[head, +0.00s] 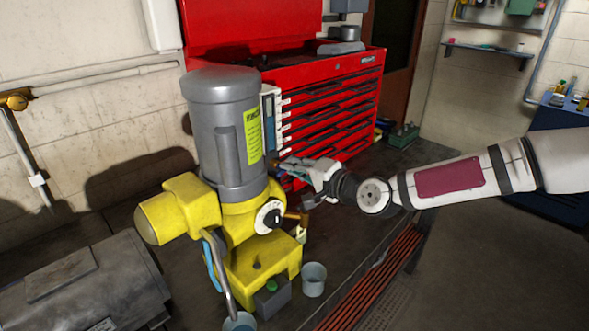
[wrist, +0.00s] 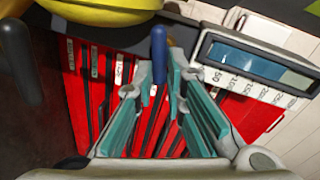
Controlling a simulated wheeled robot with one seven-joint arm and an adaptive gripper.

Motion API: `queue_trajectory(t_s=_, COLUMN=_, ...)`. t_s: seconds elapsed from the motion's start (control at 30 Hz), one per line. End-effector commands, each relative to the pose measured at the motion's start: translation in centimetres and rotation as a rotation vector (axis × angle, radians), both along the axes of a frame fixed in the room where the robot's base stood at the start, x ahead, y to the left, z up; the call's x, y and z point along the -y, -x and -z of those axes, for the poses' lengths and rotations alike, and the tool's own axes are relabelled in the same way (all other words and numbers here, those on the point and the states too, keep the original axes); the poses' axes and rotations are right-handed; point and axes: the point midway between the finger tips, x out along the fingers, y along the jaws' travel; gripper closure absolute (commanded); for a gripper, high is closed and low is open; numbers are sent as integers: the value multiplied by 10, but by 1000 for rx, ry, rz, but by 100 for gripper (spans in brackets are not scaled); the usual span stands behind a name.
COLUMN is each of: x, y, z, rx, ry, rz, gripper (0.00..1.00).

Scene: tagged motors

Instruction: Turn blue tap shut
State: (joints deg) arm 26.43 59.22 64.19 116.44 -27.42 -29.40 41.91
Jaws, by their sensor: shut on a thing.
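The blue tap handle (wrist: 158,52) is a slim dark blue lever. In the wrist view it points down between the fingers of my gripper (wrist: 158,78), which is shut on it. In the head view my gripper (head: 276,164) is at the right side of the grey motor (head: 222,130), and its fingers largely hide the handle there. The motor has a yellow-green label and stands on a yellow pump body (head: 232,218). How far the tap is turned cannot be told.
A red tool chest (head: 335,110) stands behind the motor. A panel with a blue display (wrist: 260,68) is close right of my fingers. A white dial (head: 269,217) and a small bucket (head: 314,280) are below. A grey motor housing (head: 85,285) lies at the lower left.

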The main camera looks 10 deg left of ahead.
Motion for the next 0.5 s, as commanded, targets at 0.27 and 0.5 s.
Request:
queue_trajectory(t_s=0.27, x=3, y=-3, z=5, rx=-149, ry=-84, rz=4, gripper=100)
queue_trajectory(t_s=0.5, x=2, y=-2, z=6, rx=-208, ry=-117, rz=3, gripper=100)
